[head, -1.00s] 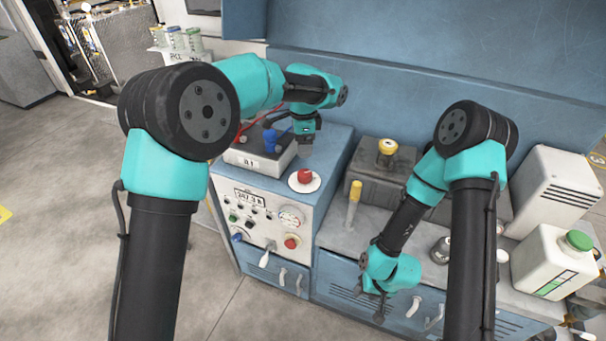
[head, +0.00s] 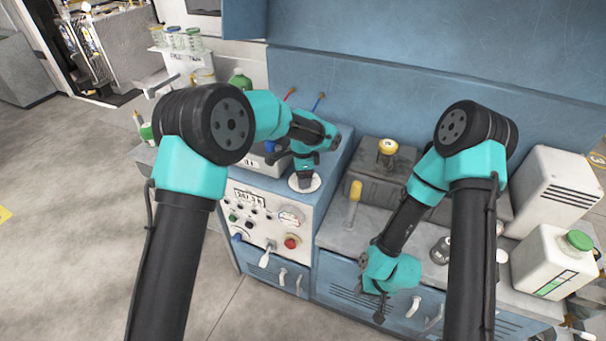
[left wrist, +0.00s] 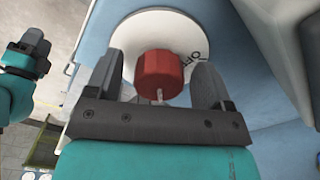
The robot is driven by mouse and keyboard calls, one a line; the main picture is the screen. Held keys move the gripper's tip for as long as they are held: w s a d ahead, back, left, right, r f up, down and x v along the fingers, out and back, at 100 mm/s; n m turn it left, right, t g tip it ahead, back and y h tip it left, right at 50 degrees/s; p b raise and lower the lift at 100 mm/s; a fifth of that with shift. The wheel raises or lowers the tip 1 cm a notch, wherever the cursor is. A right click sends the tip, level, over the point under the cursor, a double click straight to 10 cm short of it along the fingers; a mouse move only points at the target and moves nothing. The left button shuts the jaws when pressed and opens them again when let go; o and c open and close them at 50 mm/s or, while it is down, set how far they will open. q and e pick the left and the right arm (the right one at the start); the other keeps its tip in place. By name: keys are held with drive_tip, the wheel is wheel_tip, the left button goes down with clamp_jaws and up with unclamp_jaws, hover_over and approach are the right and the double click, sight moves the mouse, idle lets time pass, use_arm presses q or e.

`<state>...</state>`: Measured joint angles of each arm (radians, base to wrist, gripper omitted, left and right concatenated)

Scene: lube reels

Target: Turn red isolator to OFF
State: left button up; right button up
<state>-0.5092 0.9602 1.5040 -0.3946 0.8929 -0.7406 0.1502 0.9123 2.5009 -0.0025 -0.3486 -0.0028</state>
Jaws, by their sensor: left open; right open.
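The red isolator knob (left wrist: 160,74) sits on a round white plate (left wrist: 124,34) with dark lettering, in the left wrist view. The letters are partly readable as "OFF" at the plate's right side. My left gripper (left wrist: 159,82) is open, with one finger on each side of the knob; I cannot tell whether they touch it. In the head view the left gripper (head: 305,184) is over the white plate (head: 316,186) on top of the cabinet and hides the knob. My right gripper (head: 374,302) is open and empty in front of the blue drawers.
The cabinet's front panel (head: 257,222) holds buttons, a gauge and a red button (head: 291,242). A yellow-handled tool (head: 354,204) and a dark box (head: 375,168) stand to the right. A white jug (head: 546,262) is at far right.

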use_arm(q)
drive_tip(key=c, duration=0.9)
drive_tip(key=shift+n, duration=0.4)
drive_tip(key=n, duration=0.4)
drive_tip(key=shift+s, duration=0.1)
drive_tip(key=n, duration=0.4)
drive_tip(key=shift+s+d+n, duration=0.1)
drive_tip(key=shift+n, duration=0.2)
drive_tip(key=n, duration=0.4)
drive_tip(key=shift+d, duration=0.1)
drive_tip(key=n, duration=0.4)
drive_tip(key=shift+n, duration=0.3)
